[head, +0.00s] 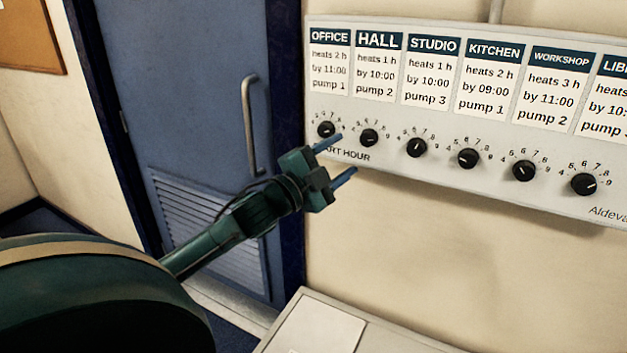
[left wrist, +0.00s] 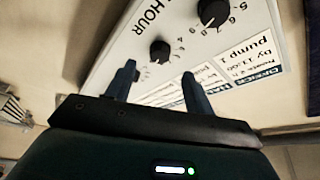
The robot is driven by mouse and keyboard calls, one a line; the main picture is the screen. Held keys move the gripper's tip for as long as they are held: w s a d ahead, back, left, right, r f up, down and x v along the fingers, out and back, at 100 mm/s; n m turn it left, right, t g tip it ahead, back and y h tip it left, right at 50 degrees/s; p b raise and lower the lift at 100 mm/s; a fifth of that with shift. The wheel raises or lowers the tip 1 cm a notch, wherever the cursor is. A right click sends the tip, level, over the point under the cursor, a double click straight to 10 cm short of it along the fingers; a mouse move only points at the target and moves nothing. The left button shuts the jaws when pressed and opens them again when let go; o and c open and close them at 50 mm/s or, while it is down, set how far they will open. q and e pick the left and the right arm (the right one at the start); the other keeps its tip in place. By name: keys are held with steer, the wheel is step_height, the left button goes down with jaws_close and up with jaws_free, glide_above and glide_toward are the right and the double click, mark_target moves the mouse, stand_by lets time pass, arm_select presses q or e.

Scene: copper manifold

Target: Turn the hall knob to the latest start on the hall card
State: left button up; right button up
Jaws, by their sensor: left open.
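The hall card (head: 379,68) on the wall panel reads "heats 1 h, by 10:00, pump 2". The black hall knob (head: 369,138) sits below it, with small hour numbers around it; its pointer is too small to read surely. My left gripper (head: 342,157) is open and empty, its blue fingers reaching toward the panel's lower left, just below and left of the hall knob, apart from it. My right gripper is out of view.
The office knob (head: 326,129) is close to the upper finger. The studio knob (head: 417,147) and several others run to the right along the panel (head: 470,184). A blue door (head: 200,100) with a handle (head: 250,125) stands left. A pale surface (head: 330,325) lies below.

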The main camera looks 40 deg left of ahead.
arm_select(q)
steer(key=b+v, duration=0.1)
steer(key=v, duration=0.6)
stand_by(0.5)
steer(key=s+d+f+n+g, duration=0.2)
steer(key=f, duration=0.6)
steer(key=s+d+f+n+g+y, duration=0.1)
steer(key=d+f+n, duration=0.15)
steer(key=f, duration=0.55)
steer(key=s+d+f+n+g, duration=0.2)
steer(key=f+n, duration=0.1)
steer(key=f, duration=0.5)
steer(key=s+d+f+n+g+h, duration=0.1)
steer(key=s+d+f+g, duration=0.1)
steer(key=s+d+f, duration=0.2)
steer(key=s+d+f+n+g+h, duration=0.1)
steer(key=s+d+f+n+g, duration=0.1)
steer(key=s+d+f, duration=0.3)
steer(key=d+f, duration=0.4)
steer(key=d, duration=0.3)
steer(key=shift+s+d+g, duration=0.25)
steer(key=shift+s+g, duration=0.05)
steer(key=shift+s, duration=0.05)
